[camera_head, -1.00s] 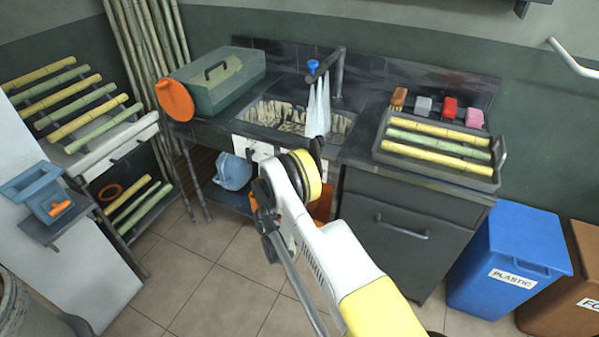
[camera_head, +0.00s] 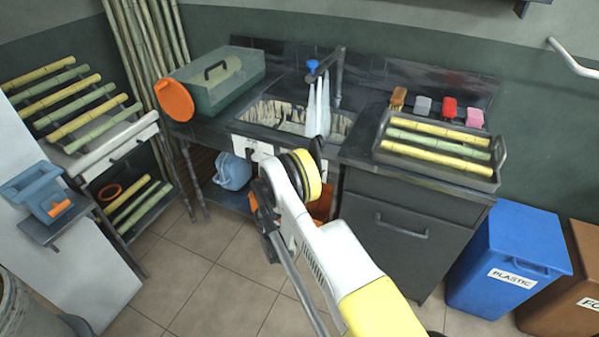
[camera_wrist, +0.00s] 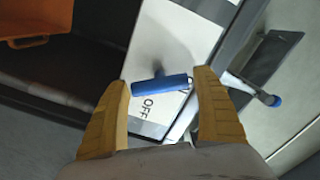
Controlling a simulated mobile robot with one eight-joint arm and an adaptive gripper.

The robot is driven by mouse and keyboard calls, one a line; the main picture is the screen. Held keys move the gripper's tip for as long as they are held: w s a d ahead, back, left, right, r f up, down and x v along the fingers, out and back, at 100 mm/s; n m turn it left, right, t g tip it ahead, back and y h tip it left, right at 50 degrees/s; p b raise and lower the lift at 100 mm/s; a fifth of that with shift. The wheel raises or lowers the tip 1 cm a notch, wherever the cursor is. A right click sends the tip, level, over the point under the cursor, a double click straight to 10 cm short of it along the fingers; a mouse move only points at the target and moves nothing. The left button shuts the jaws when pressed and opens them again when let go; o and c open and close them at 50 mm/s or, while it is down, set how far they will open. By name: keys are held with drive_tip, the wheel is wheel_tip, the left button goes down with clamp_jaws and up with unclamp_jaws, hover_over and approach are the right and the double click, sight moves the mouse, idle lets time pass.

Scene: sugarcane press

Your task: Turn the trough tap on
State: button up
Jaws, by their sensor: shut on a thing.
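My gripper (camera_wrist: 160,84) has its two yellow fingers at either end of a short blue handle (camera_wrist: 160,84) and is shut on it. The handle lies in front of a white panel (camera_wrist: 162,50) marked "OFF". In the head view, white panelling (camera_head: 250,146) shows on the sink's front, and my arm hides the fingers' contact. The tap (camera_head: 339,75) stands behind the trough basin (camera_head: 262,112), with a blue knob (camera_head: 312,66) at its spout. Pale streams of water (camera_head: 318,108) fall from it into the basin.
A green case (camera_head: 222,80) and a tray of cane (camera_head: 497,182) flank the basin. A blue jug (camera_head: 234,171) sits on the lower shelf. Blue (camera_head: 506,255) and brown (camera_head: 560,285) bins stand right.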

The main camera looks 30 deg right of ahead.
drive_tip(key=o, duration=1.1)
drive_tip(key=shift+o, duration=0.2)
drive_tip(key=r, duration=0.6)
drive_tip(key=shift+s+d+r, duration=0.15)
drive_tip(key=shift+d+r, duration=0.1)
drive_tip(key=shift+r, duration=0.15)
drive_tip(key=shift+w+a+r, duration=0.2)
drive_tip(key=shift+a+r, duration=0.05)
drive_tip(key=shift+r, duration=0.35)
drive_tip(key=shift+w+a+r, duration=0.2)
drive_tip(key=shift+a+r, duration=0.05)
drive_tip(key=shift+r, duration=0.7)
drive_tip(key=shift+s+d+r, duration=0.15)
